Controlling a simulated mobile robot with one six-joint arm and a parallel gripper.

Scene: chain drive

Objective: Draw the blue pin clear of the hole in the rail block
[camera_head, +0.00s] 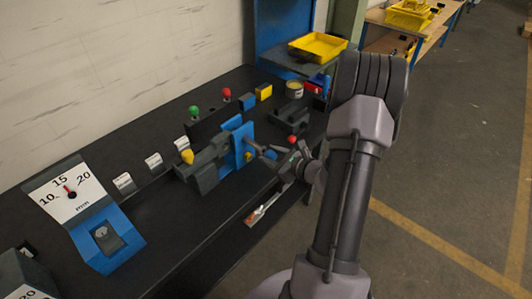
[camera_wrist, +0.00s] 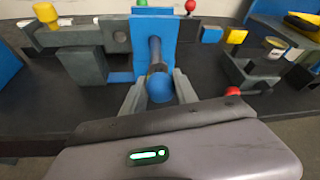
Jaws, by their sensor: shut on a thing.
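The blue pin (camera_wrist: 160,88) has a blue head and a grey shaft (camera_wrist: 155,52) pointing at an upright blue block (camera_wrist: 143,28). In the head view the blue block (camera_head: 238,143) stands across a grey rail (camera_head: 205,160). My gripper (camera_wrist: 160,92) is shut on the pin's blue head, one finger on each side. In the head view my gripper (camera_head: 273,157) is at the right side of the blue block. The shaft's far end reaches the block; the hole is hidden, and I cannot tell how deep the shaft sits.
A red ball knob (camera_wrist: 233,91) on a dark fixture (camera_wrist: 255,75) is close to the right of my gripper. A yellow knob (camera_head: 187,156) is on the rail's left end. A dial gauge (camera_head: 90,215) stands at the left. The dark bench's front edge is beneath my arm.

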